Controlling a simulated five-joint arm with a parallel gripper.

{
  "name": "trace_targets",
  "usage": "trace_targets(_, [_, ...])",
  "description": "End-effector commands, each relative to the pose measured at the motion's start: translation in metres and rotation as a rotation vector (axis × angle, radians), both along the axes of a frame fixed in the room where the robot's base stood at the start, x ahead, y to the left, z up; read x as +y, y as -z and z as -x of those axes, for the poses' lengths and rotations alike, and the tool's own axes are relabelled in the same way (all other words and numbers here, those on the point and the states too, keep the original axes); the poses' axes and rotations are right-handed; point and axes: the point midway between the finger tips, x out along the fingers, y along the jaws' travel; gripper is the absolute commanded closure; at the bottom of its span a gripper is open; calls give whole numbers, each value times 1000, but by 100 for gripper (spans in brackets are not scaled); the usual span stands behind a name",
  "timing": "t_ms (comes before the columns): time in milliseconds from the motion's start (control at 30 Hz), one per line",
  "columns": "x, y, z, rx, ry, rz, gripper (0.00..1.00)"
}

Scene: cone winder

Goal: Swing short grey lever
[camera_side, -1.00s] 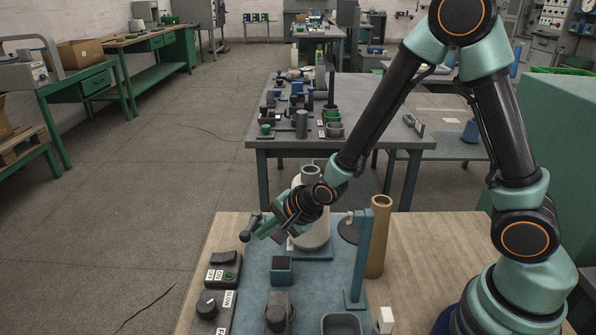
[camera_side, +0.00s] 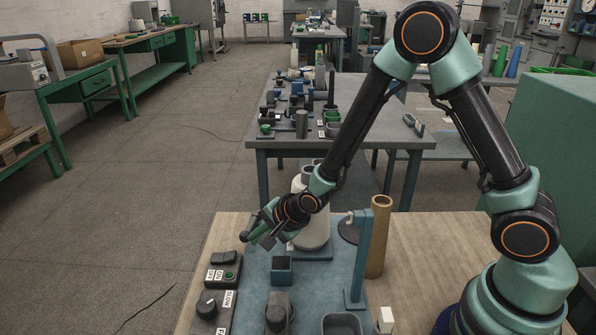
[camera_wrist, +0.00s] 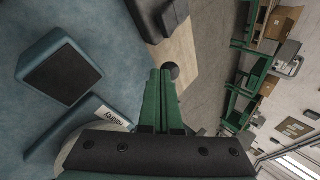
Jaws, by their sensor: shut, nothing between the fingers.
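The short grey lever shows mainly as a dark round knob (camera_side: 245,236) at the left edge of the blue machine plate (camera_side: 258,265). Its shaft is hidden behind my gripper. In the wrist view the knob (camera_wrist: 172,70) shows just beyond the tips of the shut green fingers (camera_wrist: 160,78). I cannot tell whether they touch.
A pale cone (camera_side: 312,230) stands behind my gripper. A blue post (camera_side: 359,265) and a brown tube (camera_side: 380,235) stand to the right. A control box with a green button (camera_side: 229,274) lies front left. A block with a dark top (camera_side: 282,270) sits on the plate.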

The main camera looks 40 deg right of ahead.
Motion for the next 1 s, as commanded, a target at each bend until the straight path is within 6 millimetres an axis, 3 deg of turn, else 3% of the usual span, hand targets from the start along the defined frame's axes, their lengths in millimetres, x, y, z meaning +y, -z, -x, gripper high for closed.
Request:
trace_targets(333, [16,0,-14,2,-12,-10,100])
trace_targets(1000, [39,0,-61,6,-19,-21,100])
